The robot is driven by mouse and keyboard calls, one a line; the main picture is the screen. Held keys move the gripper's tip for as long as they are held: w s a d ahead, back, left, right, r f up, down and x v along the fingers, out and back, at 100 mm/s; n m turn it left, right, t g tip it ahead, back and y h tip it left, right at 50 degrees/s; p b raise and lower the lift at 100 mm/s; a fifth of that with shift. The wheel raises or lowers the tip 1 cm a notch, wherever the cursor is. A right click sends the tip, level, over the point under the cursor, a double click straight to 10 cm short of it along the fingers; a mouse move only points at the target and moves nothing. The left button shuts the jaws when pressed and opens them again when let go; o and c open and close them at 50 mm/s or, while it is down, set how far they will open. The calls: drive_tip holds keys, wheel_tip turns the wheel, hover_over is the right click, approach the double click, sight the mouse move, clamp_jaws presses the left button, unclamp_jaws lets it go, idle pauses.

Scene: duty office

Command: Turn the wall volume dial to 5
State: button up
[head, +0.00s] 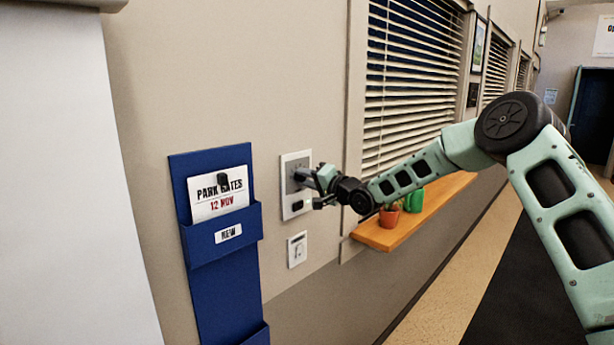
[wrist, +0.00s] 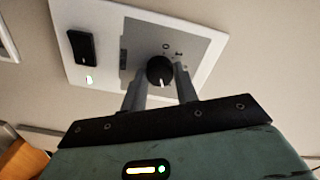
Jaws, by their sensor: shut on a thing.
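The wall volume dial (wrist: 160,71) is a round black knob with a white pointer line, in the wrist view. It sits on a grey panel on a white wall plate (wrist: 85,12). The pointer is toward the bottom of the wrist picture; most scale marks are hidden or too small to read. My gripper (wrist: 161,80) is shut on the dial, one finger on each side of it. In the head view, my gripper (head: 309,178) reaches the wall plate (head: 287,160) from the right and hides the dial.
A black switch (wrist: 82,48) with a small lit light is on the same plate. A blue wall pocket (head: 222,282) hangs to the left. An orange shelf (head: 380,238) with a plant pot (head: 389,218) lies under my arm.

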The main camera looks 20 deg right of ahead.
drive_tip(key=m, duration=0.5)
drive_tip(key=shift+f+p, duration=0.15)
drive_tip(key=shift+p, duration=0.15)
drive_tip(key=shift+m, duration=0.3)
drive_tip(key=o, duration=1)
drive_tip(key=shift+c, duration=0.2)
drive_tip(key=b+v, duration=0.5)
drive_tip(key=v, duration=1.2)
drive_tip(key=shift+s+b, duration=0.2)
drive_tip(key=shift+b, duration=0.2)
drive_tip(key=shift+d, duration=0.1)
